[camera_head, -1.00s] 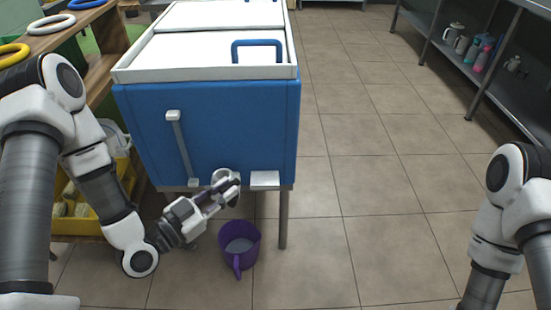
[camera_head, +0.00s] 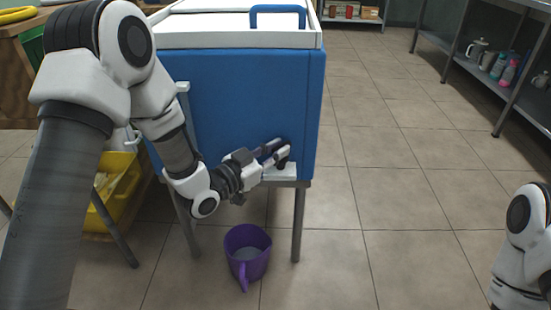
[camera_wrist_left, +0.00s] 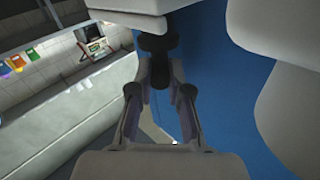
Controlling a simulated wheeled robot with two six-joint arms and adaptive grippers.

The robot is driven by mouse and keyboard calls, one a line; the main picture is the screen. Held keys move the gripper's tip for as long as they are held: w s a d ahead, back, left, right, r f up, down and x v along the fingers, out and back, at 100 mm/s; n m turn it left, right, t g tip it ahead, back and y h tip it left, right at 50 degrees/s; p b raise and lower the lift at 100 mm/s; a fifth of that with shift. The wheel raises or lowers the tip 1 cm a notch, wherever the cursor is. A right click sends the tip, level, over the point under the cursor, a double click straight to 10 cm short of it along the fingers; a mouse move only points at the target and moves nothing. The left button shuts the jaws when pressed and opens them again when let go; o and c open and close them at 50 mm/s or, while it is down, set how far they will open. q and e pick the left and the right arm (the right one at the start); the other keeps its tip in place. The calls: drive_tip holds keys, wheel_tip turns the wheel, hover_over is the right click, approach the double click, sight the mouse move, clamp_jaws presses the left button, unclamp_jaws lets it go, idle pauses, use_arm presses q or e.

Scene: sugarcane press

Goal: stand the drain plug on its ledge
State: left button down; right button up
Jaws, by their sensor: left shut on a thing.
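The drain plug is a dark, rounded piece (camera_wrist_left: 158,42) at my left fingertips in the left wrist view. In the head view it is a small dark shape (camera_head: 283,163) just above the white ledge. The ledge (camera_head: 288,174) sticks out low at the right end of the blue cooler's front. My left gripper (camera_head: 276,150) is shut on the plug and reaches in from the left, over the ledge. I cannot tell whether the plug touches the ledge. My right gripper is out of view; only part of its arm shows at lower right.
The blue cooler (camera_head: 240,100) with a white lid stands on metal legs. A purple mug (camera_head: 247,253) is on the floor beneath its front. A yellow crate (camera_head: 120,195) is at left. A metal shelf (camera_head: 500,85) is at far right. The tiled floor between is clear.

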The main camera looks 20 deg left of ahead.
use_arm(q)
drive_tip(key=c, duration=1.4)
unclamp_jaws()
drive_tip(key=shift+a, duration=0.1)
drive_tip(key=p+v, duration=0.4)
drive_tip(key=v, duration=0.7)
drive_tip(key=s+d+f+n+g+y, duration=0.1)
drive_tip(key=s+f+g+y, duration=0.15)
drive_tip(key=f, duration=0.55)
drive_tip(key=s+f+n+g+y, duration=0.15)
drive_tip(key=s+f+g, duration=0.25)
drive_tip(key=f, duration=0.5)
drive_tip(key=s+f+n+g+y, duration=0.1)
drive_tip(key=s+f+g, duration=0.2)
drive_tip(key=s, duration=0.3)
drive_tip(key=s+a+f+n+g+y, duration=0.1)
drive_tip(key=s+f+n+g+y, duration=0.1)
drive_tip(key=s+f, duration=0.4)
drive_tip(key=s+a+f+n+g+y, duration=0.1)
drive_tip(key=s+f+n+g, duration=0.1)
drive_tip(key=s+f+g, duration=0.2)
drive_tip(key=shift+s+f, duration=0.3)
drive_tip(key=shift+s, duration=0.4)
drive_tip(key=shift+s+f, duration=0.25)
drive_tip(key=shift+s, duration=0.5)
